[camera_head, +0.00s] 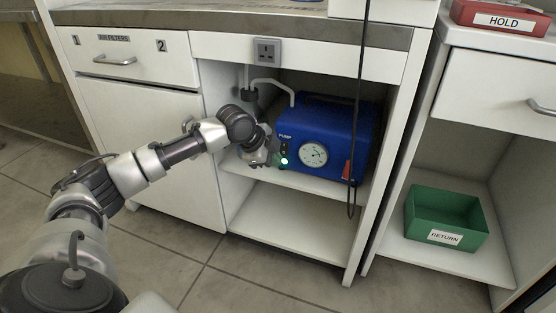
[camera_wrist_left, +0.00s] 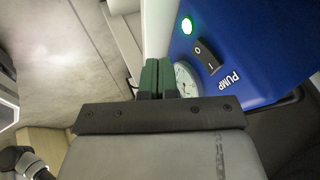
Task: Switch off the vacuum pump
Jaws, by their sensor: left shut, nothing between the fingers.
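The vacuum pump (camera_head: 335,120) is a blue box on the shelf of the open cabinet, with a PUMP label and a round dial gauge (camera_head: 314,155). A green light (camera_head: 284,161) is lit on its front; it also shows in the left wrist view (camera_wrist_left: 187,25). The black rocker switch (camera_wrist_left: 207,56), marked O and I, is beside that light. My left gripper (camera_head: 274,157) is at the pump's left front. Its green fingers (camera_wrist_left: 157,63) are shut and empty, left of the switch in the wrist view. I cannot tell any contact. My right gripper is not in view.
A black cable (camera_head: 357,100) hangs in front of the pump's right side. A green RETURN bin (camera_head: 474,221) stands at right. The lower shelf (camera_head: 290,230) is empty.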

